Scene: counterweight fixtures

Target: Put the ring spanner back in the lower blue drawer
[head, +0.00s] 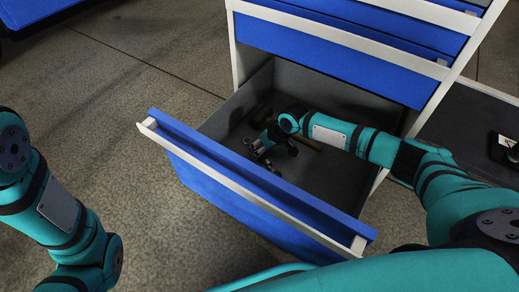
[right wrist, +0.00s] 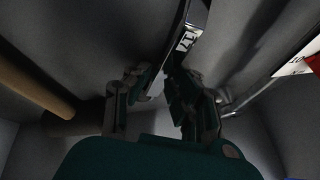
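The lower blue drawer (head: 228,198) is pulled out, and my right arm reaches down into it. My right gripper (head: 256,150) is low in the drawer; in the right wrist view its fingers (right wrist: 160,88) stand apart with a gap between them. A dark, shiny strip with a white marking (right wrist: 187,40) lies just beyond the fingertips. A bright metal shape (right wrist: 235,102) lies to the right of the right finger. I cannot tell which of these is the ring spanner. My left arm is at the left of the head view; its gripper is out of frame.
A brown wooden handle (right wrist: 30,90) lies in the drawer, left of the fingers. Closed blue drawers (head: 330,55) are above the open one. The drawer's side walls and front panel surround my right gripper. A dark surface (head: 465,135) is at the right.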

